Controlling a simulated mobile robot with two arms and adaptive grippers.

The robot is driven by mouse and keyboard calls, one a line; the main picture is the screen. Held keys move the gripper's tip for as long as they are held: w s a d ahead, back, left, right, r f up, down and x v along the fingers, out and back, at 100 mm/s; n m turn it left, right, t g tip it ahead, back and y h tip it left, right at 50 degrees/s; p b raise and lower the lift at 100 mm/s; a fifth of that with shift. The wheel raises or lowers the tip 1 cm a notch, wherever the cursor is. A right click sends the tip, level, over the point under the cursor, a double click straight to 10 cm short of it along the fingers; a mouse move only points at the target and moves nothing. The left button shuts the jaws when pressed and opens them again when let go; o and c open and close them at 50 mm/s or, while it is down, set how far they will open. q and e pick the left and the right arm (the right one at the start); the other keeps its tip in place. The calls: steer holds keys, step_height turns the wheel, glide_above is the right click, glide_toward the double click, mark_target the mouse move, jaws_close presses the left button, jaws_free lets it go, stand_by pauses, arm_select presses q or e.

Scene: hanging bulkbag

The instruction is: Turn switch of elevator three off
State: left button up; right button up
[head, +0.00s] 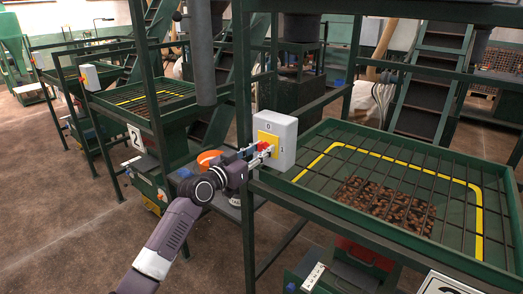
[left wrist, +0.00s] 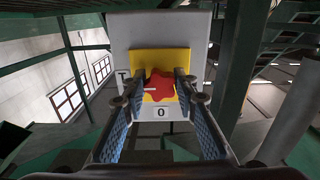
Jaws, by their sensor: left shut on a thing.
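A light grey switch box (head: 284,135) with a yellow plate (head: 268,139) is fixed to a green post beside a grated hopper. The plate sits between a "0" mark above and a "1" mark at the right. My left gripper (head: 262,151) is at the front of the box, its fingers around the red knob (head: 264,146). In the left wrist view the red knob (left wrist: 160,84) lies between the two blue-padded fingers, shut on it, with the "0" label (left wrist: 161,113) below in that view. The knob's exact pointing is hard to tell. My right gripper is not in view.
The hopper (head: 325,195) has a yellow line and brown lumps under its grate. A partly cut-off number sign (head: 447,284) is at the lower right. A neighbouring machine with a "2" sign (head: 136,138) and its own switch box (head: 90,77) stands left. Brown floor lies between.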

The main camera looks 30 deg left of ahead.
arm_select(q)
steer(key=n+p, duration=0.1)
steer(key=n, duration=0.3)
steer(key=n+p, duration=0.2)
steer(key=n, duration=0.2)
steer(key=shift+d+r+n, duration=0.1)
steer(key=shift+n, duration=0.3)
steer(key=n+p, duration=0.2)
steer(key=n, duration=0.3)
steer(key=shift+n+p, duration=0.85)
steer(key=shift+n, duration=1.25)
